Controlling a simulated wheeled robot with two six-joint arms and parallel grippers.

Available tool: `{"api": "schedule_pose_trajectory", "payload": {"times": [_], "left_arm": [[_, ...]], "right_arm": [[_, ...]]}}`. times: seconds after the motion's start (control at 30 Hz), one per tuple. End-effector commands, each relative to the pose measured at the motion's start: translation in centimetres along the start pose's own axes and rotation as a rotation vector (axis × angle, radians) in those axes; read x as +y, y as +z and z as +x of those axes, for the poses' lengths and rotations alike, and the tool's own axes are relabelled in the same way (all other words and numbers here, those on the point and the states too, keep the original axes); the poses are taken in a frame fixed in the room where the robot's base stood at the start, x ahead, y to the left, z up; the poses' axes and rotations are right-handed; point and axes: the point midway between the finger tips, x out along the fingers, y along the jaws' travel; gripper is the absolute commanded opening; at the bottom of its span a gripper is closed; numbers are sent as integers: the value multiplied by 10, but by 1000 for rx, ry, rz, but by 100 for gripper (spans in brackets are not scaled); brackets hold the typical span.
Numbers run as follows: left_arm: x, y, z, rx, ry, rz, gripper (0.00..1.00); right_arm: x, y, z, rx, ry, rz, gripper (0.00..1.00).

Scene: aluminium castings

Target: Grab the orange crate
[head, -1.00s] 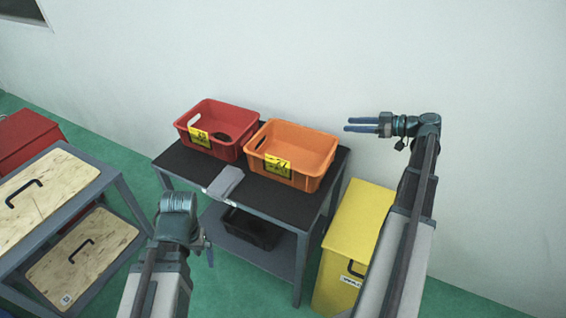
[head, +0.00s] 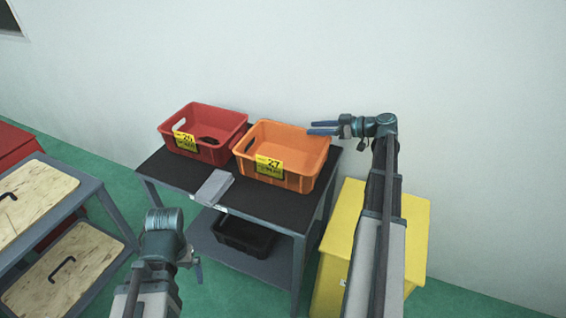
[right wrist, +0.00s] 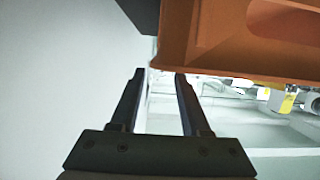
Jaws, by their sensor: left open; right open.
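The orange crate (head: 305,181) stands on the dark top of a small table (head: 216,233), with a yellow label reading 27 on its front. It looks empty. In the right wrist view its orange wall (right wrist: 235,62) fills the upper right, close to the fingertips. My right gripper (head: 309,128) is open and empty at the crate's back right corner; its two fingers (right wrist: 158,72) show apart in the right wrist view. I cannot tell whether a finger touches the crate. My left gripper (head: 197,268) is low in front of the table, away from the crate, its fingers mostly hidden.
A red crate (head: 188,154) with a dark thing inside stands just left of the orange one. A grey object (head: 214,187) lies at the table's front edge. A black bin (head: 245,232) is on the lower shelf. A yellow box (head: 345,225) stands right of the table.

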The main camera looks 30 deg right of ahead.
Motion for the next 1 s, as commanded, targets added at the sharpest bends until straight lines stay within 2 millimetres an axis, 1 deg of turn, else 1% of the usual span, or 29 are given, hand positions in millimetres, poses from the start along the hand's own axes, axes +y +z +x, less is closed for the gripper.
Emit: {"api": "schedule_pose_trajectory", "payload": {"times": [0.03,0.1,0.37,0.47,0.6,0.73,0.8,0.97,1.0], "left_arm": [[0,0,2,0,0,0,100],[0,0,3,0,0,0,100],[0,0,4,0,0,0,100],[1,0,8,0,0,0,100],[2,-1,16,0,0,0,100],[2,-1,20,0,0,0,100],[2,-1,20,0,0,0,100],[2,-1,19,0,0,0,100],[2,-1,19,0,0,0,100]], "right_arm": [[0,1,5,0,0,0,46],[0,1,8,0,1,1,46],[0,1,12,0,1,0,46],[0,2,22,0,-1,0,46],[1,4,42,0,-2,-1,46],[1,3,58,0,0,-1,46],[1,2,62,0,0,0,46],[1,2,61,0,1,0,46],[1,2,61,0,1,0,43]]}}
